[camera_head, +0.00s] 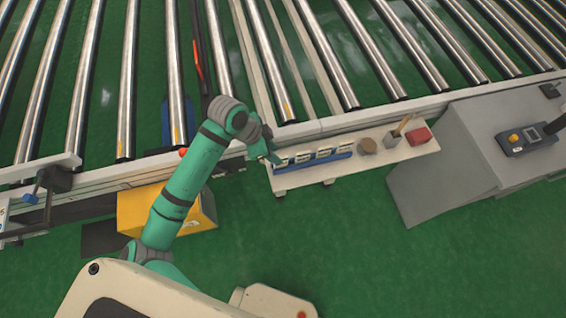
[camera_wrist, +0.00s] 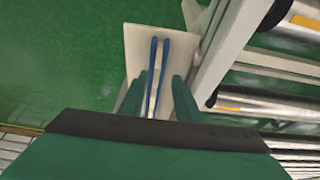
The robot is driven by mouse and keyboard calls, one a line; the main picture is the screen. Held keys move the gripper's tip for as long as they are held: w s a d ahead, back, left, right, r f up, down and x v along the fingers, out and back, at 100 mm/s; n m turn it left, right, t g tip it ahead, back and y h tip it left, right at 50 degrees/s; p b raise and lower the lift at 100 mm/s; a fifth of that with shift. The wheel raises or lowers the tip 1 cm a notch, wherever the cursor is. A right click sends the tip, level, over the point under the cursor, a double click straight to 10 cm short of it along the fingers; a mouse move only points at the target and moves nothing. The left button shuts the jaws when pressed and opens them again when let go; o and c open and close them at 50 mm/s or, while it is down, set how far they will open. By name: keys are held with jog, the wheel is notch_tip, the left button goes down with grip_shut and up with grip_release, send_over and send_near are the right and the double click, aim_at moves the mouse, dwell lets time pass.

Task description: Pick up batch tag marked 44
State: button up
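Several small white tags stand in a row in a blue rack (camera_head: 330,157) on a narrow white shelf (camera_head: 300,181). Their markings are too small to read, so I cannot tell which is 44. My gripper (camera_head: 273,157) is at the rack's left end, close to the leftmost tag (camera_head: 282,162) and partly in front of it. In the wrist view my gripper (camera_wrist: 157,84) has its two green fingers apart, one on each side of the blue rack (camera_wrist: 153,62). A pale strip shows between the rack's two rails. I cannot tell whether either finger touches a tag.
A round brown object (camera_head: 367,145), a grey cup (camera_head: 391,139) with a wooden stick and a red block (camera_head: 418,136) stand right of the rack. The roller conveyor (camera_head: 330,57) runs behind the shelf. A grey cabinet (camera_head: 450,155) stands at the right. Green floor is open in front.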

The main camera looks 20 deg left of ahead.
jog(key=shift+d+x, duration=0.15)
jog(key=shift+x, duration=1.15)
jog(key=shift+d+x, duration=0.1)
jog(key=shift+x, duration=1.2)
jog(key=shift+s+r, duration=0.1)
grip_shut()
